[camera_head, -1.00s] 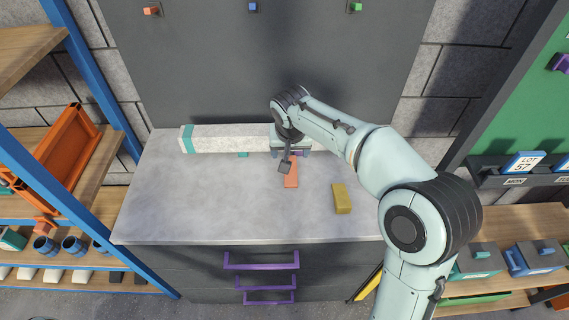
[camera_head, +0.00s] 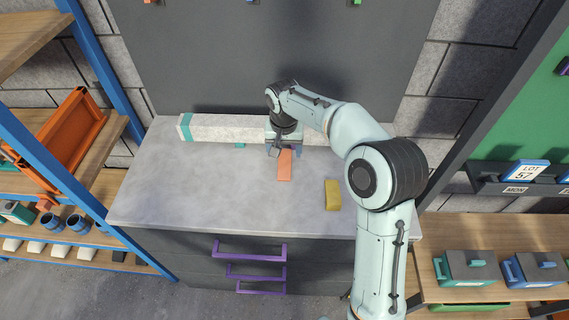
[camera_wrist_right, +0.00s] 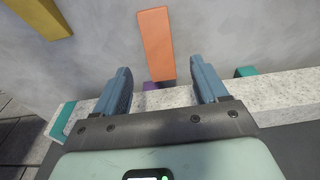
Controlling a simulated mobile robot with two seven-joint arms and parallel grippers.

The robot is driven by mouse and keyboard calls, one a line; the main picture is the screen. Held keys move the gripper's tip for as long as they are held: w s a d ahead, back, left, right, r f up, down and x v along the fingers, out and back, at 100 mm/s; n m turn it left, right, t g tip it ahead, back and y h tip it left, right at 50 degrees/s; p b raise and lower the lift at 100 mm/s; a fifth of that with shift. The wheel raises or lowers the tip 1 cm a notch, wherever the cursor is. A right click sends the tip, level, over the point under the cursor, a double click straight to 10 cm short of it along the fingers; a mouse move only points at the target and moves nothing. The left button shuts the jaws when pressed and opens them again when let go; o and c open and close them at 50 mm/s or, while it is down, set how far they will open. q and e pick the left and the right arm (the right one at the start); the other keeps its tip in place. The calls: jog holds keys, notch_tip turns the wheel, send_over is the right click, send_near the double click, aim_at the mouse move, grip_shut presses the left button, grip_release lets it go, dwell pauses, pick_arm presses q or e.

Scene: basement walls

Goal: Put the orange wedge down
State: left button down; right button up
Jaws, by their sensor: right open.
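The orange wedge (camera_head: 284,167) lies on the grey worktop, just in front of a long speckled white bar. My right gripper (camera_head: 284,149) is at its far end, by the bar. In the right wrist view the open fingers (camera_wrist_right: 160,68) stand apart with nothing held, and the wedge (camera_wrist_right: 156,42) shows beyond and between their tips. From these views I cannot tell the exact gap between the fingers and the wedge. My left gripper is not in view.
The white bar (camera_head: 228,128) with teal bands runs along the worktop's back. A yellow block (camera_head: 332,194) lies to the right of the wedge. A small teal piece (camera_head: 240,146) and a purple piece (camera_wrist_right: 150,86) are by the bar. The worktop's left (camera_head: 190,185) is clear.

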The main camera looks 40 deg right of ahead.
aim_at(284, 163)
jog(key=shift+w+d+f, duration=0.1)
jog(key=shift+f, duration=2.9)
jog(key=c, duration=1.2)
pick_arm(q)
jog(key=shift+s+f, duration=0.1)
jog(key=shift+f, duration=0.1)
pick_arm(e)
jog(key=shift+c, duration=0.2)
jog(key=shift+r, duration=0.15)
